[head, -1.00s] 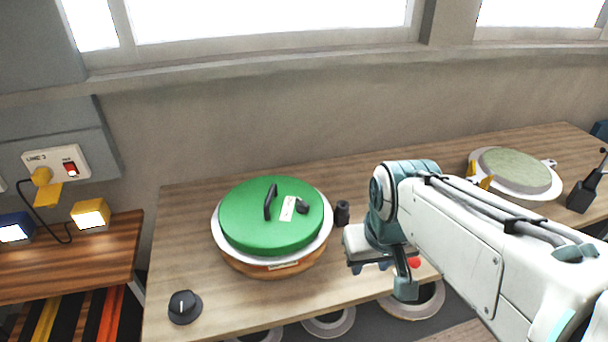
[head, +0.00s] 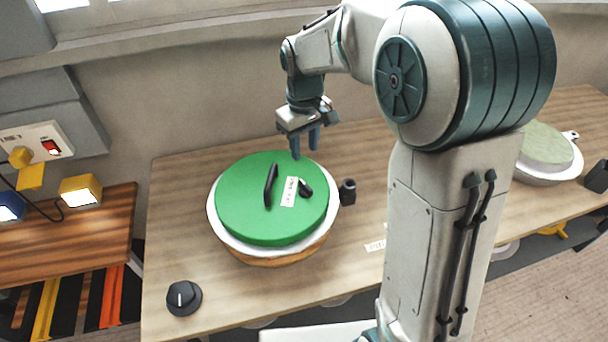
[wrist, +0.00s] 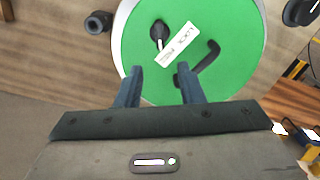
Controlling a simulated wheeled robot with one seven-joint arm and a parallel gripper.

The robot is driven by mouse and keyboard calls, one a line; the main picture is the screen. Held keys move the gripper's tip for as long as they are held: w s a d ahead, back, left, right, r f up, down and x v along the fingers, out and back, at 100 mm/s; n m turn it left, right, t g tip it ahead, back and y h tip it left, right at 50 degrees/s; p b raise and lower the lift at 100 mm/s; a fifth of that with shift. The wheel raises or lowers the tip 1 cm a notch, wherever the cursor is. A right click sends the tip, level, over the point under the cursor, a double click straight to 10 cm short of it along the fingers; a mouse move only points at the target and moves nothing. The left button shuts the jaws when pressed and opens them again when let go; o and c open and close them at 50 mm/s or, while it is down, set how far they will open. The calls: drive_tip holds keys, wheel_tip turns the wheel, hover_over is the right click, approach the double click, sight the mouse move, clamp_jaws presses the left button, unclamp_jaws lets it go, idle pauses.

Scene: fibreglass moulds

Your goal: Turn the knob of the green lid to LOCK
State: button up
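The green lid (head: 240,212) sits on a round white-rimmed mould on the wooden table. On it are a black bar handle (head: 270,186), a white label (head: 289,191) and a small black knob (head: 305,188). The wrist view shows the knob (wrist: 159,31) beside the label (wrist: 178,44), which reads LOCK at one end; the other word is too small to read. A white pointer line on the knob points toward the label. My gripper (head: 305,148) is open and empty above the lid's far edge, fingers pointing down, apart from the knob. Its fingers (wrist: 160,85) show in the wrist view.
A black cylinder (head: 347,192) stands just right of the lid. A separate black dial (head: 183,298) is at the table's front left. Another round mould (head: 545,150) lies at the right, partly behind my arm. A wall socket panel (head: 38,145) is at the left.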

sight(305, 183)
wheel_tip(305, 183, down, 12)
drive_tip(key=shift+r+p, duration=0.1)
drive_tip(key=shift+p, duration=0.65)
clamp_jaws()
